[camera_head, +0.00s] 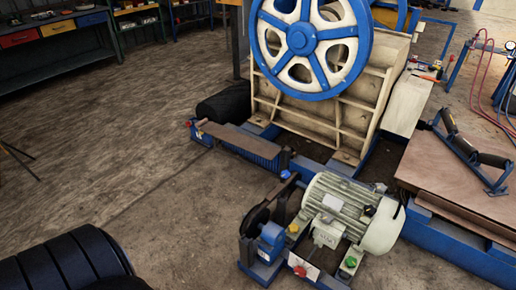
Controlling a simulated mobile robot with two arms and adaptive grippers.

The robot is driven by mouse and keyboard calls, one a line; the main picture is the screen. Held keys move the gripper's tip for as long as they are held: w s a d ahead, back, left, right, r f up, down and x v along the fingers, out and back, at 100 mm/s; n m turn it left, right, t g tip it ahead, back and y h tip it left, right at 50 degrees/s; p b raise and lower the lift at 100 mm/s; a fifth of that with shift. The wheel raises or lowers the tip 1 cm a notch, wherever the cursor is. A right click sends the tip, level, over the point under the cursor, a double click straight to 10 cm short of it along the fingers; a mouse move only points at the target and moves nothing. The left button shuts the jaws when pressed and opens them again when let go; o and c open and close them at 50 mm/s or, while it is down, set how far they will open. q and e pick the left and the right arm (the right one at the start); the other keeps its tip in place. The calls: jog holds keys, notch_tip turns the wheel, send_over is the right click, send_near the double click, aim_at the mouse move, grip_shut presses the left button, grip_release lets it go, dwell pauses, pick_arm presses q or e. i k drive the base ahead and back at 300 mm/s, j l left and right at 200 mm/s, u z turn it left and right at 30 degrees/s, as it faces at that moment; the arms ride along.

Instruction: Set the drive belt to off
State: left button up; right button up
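The jaw crusher (330,110) stands at the upper middle, a cream ribbed body with a large blue spoked flywheel (312,40) on its front. A pale grey-green electric motor (350,210) sits in front of it on a blue base. A dark pulley (258,215) with a blue housing (270,240) is at the motor's left. A small box with a red button (300,271) and one with a green button (350,262) sit at the motor's front. I cannot make out a belt or its on or off state. Neither gripper is in view.
A brown plate (242,138) lies on the blue frame left of the crusher. A wooden board (450,180) with a dark metal frame (470,155) is at right. Black ribbed objects (65,265) fill the lower left corner. The floor (120,140) at left is clear.

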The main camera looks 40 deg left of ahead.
aim_at(269, 198)
jog(key=u, duration=1.05)
